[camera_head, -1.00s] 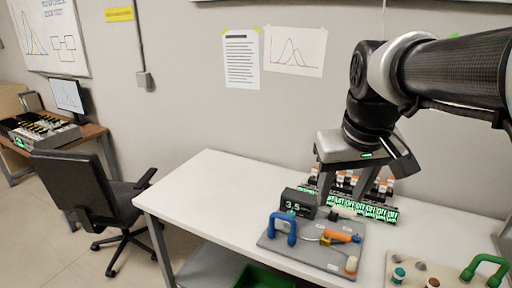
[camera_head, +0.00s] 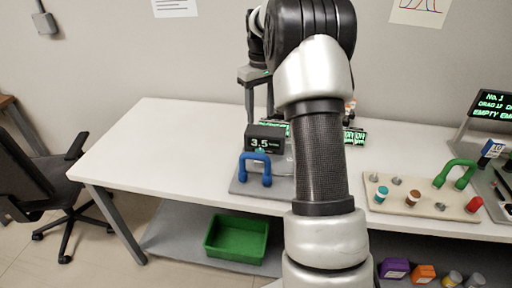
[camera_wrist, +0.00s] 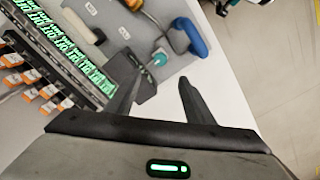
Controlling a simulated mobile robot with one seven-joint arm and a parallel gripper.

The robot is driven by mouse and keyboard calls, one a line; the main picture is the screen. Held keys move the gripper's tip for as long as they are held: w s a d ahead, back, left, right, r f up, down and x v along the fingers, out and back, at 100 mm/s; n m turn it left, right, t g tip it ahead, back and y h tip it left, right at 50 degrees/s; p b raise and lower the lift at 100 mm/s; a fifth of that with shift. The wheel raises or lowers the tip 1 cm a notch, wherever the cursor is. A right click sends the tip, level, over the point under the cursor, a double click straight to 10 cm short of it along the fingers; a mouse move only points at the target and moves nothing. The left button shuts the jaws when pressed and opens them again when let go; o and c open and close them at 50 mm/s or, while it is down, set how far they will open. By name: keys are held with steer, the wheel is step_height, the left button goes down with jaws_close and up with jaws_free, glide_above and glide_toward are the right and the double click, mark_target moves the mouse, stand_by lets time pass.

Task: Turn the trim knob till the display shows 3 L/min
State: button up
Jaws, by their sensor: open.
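The display box (camera_head: 265,138) is dark and stands on a grey board on the white table; it reads 3.5. A small teal knob (camera_wrist: 159,58) projects from the box's side in the wrist view; I take it for the trim knob. In the head view it is a small teal spot below the digits. My gripper (camera_head: 259,114) points down above and behind the display. In the wrist view my gripper (camera_wrist: 160,82) is open and empty, and the knob appears just beyond the fingertips, apart from them. The left finger overlaps the dark box.
A blue handle (camera_head: 257,169) stands on the grey board (camera_head: 238,186) close to the knob. A row of green-lit modules (camera_wrist: 68,45) lies beside the box. My arm hides the board's right part. A beige board (camera_head: 455,209) with a green handle is right. Table left is clear.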

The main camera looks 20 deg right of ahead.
mark_target(260, 151)
step_height(260, 151, down, 14)
steer(key=shift+f+b, duration=0.25)
steer(key=shift+b, duration=0.65)
steer(key=c, duration=1)
steer(key=shift+c, duration=0.2)
